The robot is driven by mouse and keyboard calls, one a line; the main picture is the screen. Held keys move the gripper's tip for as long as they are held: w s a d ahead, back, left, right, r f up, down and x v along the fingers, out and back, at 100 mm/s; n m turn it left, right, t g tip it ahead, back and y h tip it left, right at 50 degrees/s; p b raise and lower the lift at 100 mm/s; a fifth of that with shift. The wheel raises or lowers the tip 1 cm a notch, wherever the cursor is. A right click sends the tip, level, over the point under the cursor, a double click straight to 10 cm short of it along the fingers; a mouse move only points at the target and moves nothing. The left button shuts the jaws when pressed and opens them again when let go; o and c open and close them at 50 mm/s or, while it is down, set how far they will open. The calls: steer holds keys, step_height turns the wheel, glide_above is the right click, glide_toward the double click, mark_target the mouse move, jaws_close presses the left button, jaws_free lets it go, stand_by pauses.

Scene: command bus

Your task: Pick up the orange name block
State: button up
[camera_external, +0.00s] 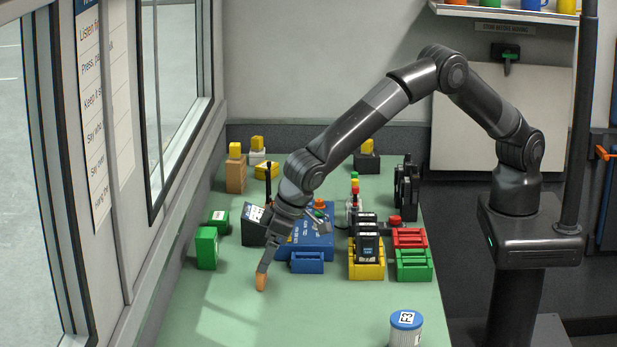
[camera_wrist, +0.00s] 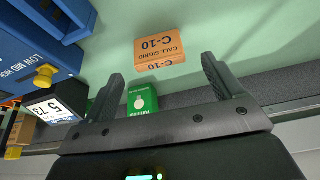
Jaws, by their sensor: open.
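The orange name block (camera_wrist: 158,48), marked "CALL SIGRID" and "C-10", rests on the green table in the wrist view. In the external view it (camera_external: 261,283) shows as a small orange shape at my fingertips, partly hidden by them. My gripper (camera_external: 265,267) points down over it near the table's left front. In the wrist view my gripper (camera_wrist: 163,68) is open and empty, one finger on each side, and the block lies between and just beyond the fingertips. I cannot tell the exact height gap.
Green blocks (camera_external: 206,247) stand left of my gripper. A blue-lidded jar (camera_external: 406,330) stands front right. The front-left table (camera_external: 220,315) is clear.

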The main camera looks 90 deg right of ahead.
steer(key=x, duration=0.5)
steer(key=shift+r, duration=0.1)
steer(key=c, duration=1.1)
